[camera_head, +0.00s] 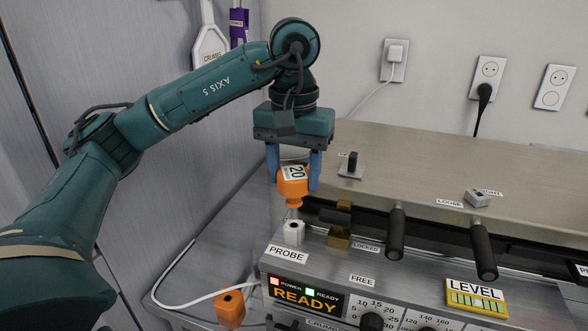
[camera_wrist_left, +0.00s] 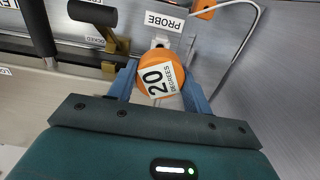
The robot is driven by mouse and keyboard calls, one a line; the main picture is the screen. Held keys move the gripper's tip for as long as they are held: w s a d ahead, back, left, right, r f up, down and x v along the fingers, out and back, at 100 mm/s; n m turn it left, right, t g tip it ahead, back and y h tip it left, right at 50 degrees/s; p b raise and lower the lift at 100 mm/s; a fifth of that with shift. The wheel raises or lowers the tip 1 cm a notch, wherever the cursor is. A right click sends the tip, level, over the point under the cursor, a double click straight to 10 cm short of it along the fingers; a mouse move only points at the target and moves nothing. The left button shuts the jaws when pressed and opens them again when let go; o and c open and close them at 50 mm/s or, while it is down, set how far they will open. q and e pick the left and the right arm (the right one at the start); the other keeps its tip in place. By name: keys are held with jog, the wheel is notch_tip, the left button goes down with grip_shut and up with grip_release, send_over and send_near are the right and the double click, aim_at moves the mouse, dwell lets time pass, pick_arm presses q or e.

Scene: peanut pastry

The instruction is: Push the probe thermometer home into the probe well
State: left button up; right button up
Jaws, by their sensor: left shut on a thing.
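The orange probe thermometer (camera_head: 292,184), with a white label reading 20, is held between the blue fingers of my left gripper (camera_head: 293,172). In the head view it is roughly upright, with a short pale stem below its orange head. The white probe well (camera_head: 293,233) stands just under it, behind the PROBE label. I cannot tell whether the tip is inside the well. In the left wrist view the thermometer head (camera_wrist_left: 160,78) sits between the fingers, and part of the well (camera_wrist_left: 160,43) shows beyond it. My right gripper is not in view.
A brass latch (camera_head: 340,228) and black handles (camera_head: 396,235) are close to the right of the well. A second orange piece (camera_head: 230,308) on a white cable lies below at the left. The READY display (camera_head: 306,295) is on the front panel.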

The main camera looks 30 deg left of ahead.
aim_at(294, 200)
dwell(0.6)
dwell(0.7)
pick_arm(q)
jog(key=shift+f, duration=0.15)
jog(key=shift+f+b, duration=1)
jog(key=shift+f, duration=0.15)
jog(key=shift+f+b, duration=0.85)
jog(key=shift+f, duration=0.2)
jog(key=shift+f, duration=0.2)
jog(key=o, duration=1.2)
jog(key=shift+c, duration=0.2)
